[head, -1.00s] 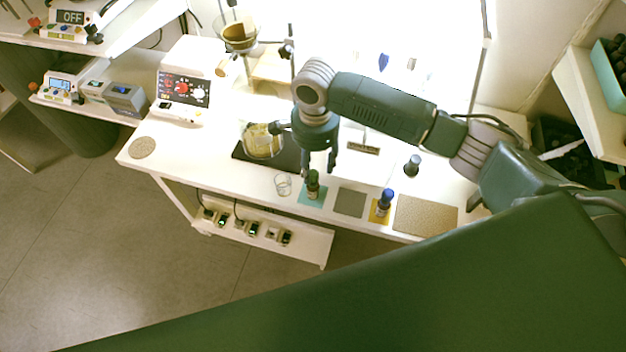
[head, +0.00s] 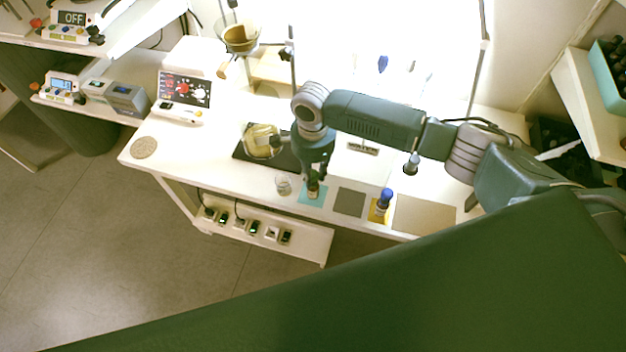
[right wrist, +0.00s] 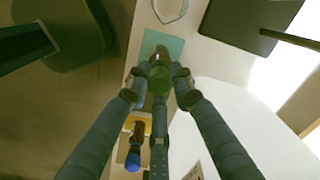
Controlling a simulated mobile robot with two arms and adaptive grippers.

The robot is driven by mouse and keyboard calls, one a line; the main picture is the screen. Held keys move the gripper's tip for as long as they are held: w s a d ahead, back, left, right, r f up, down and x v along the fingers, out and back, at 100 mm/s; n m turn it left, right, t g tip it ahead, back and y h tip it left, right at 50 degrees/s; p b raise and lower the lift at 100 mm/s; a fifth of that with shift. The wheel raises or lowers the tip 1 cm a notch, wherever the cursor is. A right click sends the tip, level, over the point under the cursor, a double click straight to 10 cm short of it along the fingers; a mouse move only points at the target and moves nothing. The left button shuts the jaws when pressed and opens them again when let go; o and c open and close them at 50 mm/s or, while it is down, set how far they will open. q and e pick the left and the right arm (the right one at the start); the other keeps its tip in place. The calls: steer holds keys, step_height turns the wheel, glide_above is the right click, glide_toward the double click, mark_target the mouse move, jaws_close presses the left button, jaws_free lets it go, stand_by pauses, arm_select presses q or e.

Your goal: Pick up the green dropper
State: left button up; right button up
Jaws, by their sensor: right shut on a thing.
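The green dropper (head: 313,190) is a small dark bottle with a green top, standing on the teal mat (head: 303,198) near the table's front edge. My right gripper (head: 314,176) has come down over it from above. In the right wrist view the fingers (right wrist: 158,80) close around the green top (right wrist: 160,80), and the brown bottle body shows just beyond it. The bottle looks upright, and I see no gap between it and the mat. My left gripper is not in view.
A blue-topped bottle (head: 384,201) stands on a yellow mat to the right, past an empty grey mat (head: 349,202). A small glass beaker (head: 283,185) stands close on the left. A flask (head: 262,141) sits on a black plate behind.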

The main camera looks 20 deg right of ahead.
step_height(320, 180, up, 20)
steer(key=b, duration=0.2)
stand_by(0.4)
